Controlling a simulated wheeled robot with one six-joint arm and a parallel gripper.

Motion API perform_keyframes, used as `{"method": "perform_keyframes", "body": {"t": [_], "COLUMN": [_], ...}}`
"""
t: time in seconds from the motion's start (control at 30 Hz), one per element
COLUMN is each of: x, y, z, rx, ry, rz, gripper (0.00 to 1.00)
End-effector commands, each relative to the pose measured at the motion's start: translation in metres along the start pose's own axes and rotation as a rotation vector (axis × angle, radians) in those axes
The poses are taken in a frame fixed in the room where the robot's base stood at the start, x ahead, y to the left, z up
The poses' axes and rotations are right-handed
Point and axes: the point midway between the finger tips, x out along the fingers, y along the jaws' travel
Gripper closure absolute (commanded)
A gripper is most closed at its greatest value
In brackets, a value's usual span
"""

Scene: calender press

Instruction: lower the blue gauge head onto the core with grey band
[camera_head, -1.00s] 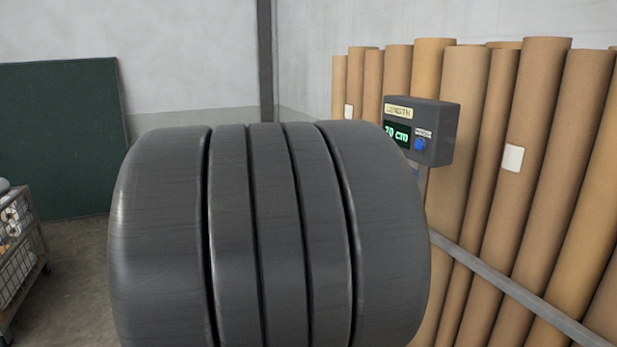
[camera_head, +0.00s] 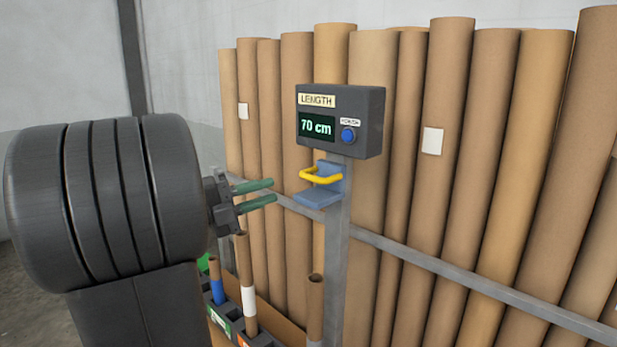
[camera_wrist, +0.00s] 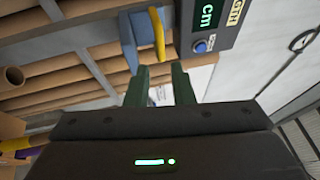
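The blue gauge head (camera_head: 328,192) with a yellow handle (camera_head: 320,177) sits on a grey post under the length display. Both also show in the wrist view, the blue part (camera_wrist: 128,42) and the handle (camera_wrist: 158,35). My gripper (camera_head: 267,193) is open and empty, its green fingers pointing at the handle from the left, a short way off. In the wrist view the fingers (camera_wrist: 160,85) are apart, with the handle beyond them. Short upright cores stand below: one with a blue band (camera_head: 217,290), one with a white band (camera_head: 249,300), and another (camera_head: 315,295). I cannot make out a grey band.
The display box (camera_head: 341,120) reads 70 cm and has a blue button. A grey rail (camera_head: 440,267) runs in front of tall cardboard tubes (camera_head: 450,150) along the wall. The cores stand in a dark labelled rack (camera_head: 232,312) below my gripper.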

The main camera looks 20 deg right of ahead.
Motion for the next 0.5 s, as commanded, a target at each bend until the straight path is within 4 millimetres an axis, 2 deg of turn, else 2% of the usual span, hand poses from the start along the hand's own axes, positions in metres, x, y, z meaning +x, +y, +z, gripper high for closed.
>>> {"method": "perform_keyframes", "body": {"t": [0.03,0.3,0.5], "x": [0.011,0.062,0.090], "y": [-0.001,-0.001,-0.001], "z": [-0.001,0.000,0.000], "rx": [-0.001,-0.002,-0.002], "ry": [0.004,0.002,0.002], "rz": [0.000,-0.001,-0.001], "gripper": [0.78,0.78,0.78]}}
